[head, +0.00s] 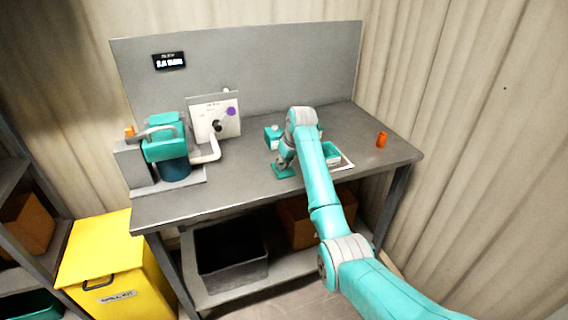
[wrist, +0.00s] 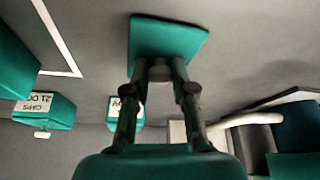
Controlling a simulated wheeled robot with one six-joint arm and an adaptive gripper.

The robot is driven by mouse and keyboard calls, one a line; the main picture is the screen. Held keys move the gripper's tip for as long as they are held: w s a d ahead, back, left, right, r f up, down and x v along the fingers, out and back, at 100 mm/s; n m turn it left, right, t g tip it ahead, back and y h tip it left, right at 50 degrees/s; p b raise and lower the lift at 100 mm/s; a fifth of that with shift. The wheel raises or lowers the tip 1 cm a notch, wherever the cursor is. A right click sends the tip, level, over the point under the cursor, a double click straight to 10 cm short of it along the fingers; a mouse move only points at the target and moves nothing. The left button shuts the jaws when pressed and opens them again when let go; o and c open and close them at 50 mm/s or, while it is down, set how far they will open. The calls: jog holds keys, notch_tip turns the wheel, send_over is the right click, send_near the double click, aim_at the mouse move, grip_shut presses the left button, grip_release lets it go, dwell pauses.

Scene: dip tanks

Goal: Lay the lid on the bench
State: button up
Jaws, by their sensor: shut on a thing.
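My gripper (wrist: 160,68) is shut on the knob of a flat, square teal lid (wrist: 168,38). In the head view the lid (head: 284,171) is low over the bench (head: 235,184), left of my arm and near the front edge. I cannot tell whether it touches the bench top. My gripper (head: 285,161) is partly hidden by my own arm links in that view.
A teal and grey machine with a dark tank (head: 175,170) and a white pipe (head: 208,152) stands at the left. Teal labelled boxes (wrist: 45,108) and a white-edged area (head: 346,161) lie around my arm. An orange cylinder (head: 381,139) stands at the right. Bench left of the lid is clear.

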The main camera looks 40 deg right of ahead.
jog(key=shift+f, duration=0.15)
jog(key=o, duration=0.9)
jog(key=shift+o, duration=0.2)
jog(key=v, duration=1.2)
jog(key=shift+r, duration=0.25)
